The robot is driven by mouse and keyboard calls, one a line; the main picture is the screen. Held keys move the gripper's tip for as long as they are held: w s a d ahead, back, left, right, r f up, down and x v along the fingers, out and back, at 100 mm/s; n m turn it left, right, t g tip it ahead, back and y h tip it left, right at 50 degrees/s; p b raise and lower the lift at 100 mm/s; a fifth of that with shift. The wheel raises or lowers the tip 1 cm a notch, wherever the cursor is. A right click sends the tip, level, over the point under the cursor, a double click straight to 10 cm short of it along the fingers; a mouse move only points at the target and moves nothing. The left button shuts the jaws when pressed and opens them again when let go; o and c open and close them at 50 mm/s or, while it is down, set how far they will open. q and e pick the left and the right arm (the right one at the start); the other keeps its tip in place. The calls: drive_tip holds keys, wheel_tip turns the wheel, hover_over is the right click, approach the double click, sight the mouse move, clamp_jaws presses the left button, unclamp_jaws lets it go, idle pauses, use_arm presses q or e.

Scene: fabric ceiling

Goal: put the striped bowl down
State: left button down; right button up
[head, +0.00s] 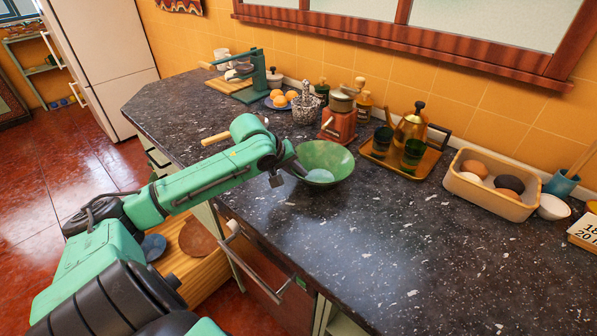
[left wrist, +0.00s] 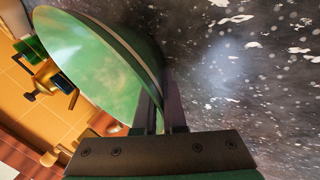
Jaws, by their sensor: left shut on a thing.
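The striped bowl shows as a green bowl (head: 334,158) at the middle of the head view, beside the front part of the dark counter (head: 400,240). No clear stripes show inside it; a pale blue patch lies at its bottom. My left gripper (head: 292,168) is shut on the bowl's near left rim. In the left wrist view the bowl (left wrist: 100,65) fills the upper left, and the fingers (left wrist: 158,112) pinch its wall. I cannot tell whether its base touches the counter. My right gripper is not in view.
A copper-coloured grinder (head: 338,122) stands close behind the bowl. A tray (head: 425,165) with a kettle (head: 410,127) and dark green cups is to its right. A tan bin (head: 480,190) stands farther right. The counter is clear in front and to the right of the bowl.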

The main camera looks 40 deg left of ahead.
use_arm(q)
drive_tip(key=c, duration=1.3)
unclamp_jaws()
drive_tip(key=shift+s, duration=0.1)
